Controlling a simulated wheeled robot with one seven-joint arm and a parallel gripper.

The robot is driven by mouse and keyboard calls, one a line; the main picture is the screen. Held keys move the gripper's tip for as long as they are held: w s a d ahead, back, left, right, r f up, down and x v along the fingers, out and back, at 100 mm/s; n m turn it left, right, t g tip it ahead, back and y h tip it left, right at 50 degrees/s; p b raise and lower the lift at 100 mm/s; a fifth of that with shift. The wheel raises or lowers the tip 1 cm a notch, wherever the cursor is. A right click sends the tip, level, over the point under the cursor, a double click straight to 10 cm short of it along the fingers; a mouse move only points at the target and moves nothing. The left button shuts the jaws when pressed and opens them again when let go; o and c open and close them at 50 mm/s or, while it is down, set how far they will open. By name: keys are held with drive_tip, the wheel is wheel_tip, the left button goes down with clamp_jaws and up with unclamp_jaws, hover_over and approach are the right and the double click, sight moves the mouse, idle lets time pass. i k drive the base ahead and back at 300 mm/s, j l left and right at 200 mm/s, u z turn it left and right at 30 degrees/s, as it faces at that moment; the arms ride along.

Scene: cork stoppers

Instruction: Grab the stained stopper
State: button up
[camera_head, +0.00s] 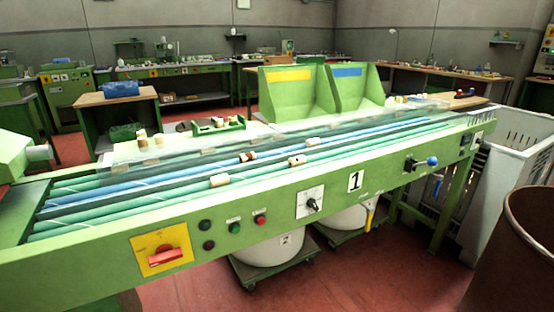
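Several cork stoppers lie on the blue and green rollers of the sorting line. One stopper (248,156) near the middle of the line has a dark reddish-brown patch and looks like the stained one. A pale stopper (219,181) lies nearer and to its left. Another stopper (297,160), with some brown on it, lies to its right, and one more (312,142) lies further back. These are too small to judge their marks surely. My gripper is not in view.
The green front panel (285,222) carries knobs, buttons and a red switch (165,257). A low clear guard (210,156) runs behind the rollers. Two green bins (290,95) and a small green tray (217,127) stand behind. A brown barrel (522,250) stands at right.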

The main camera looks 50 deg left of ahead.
sight(244, 158)
drive_tip(key=i+j+u, duration=0.55)
drive_tip(key=i+u, duration=0.25)
drive_tip(key=i, duration=0.15)
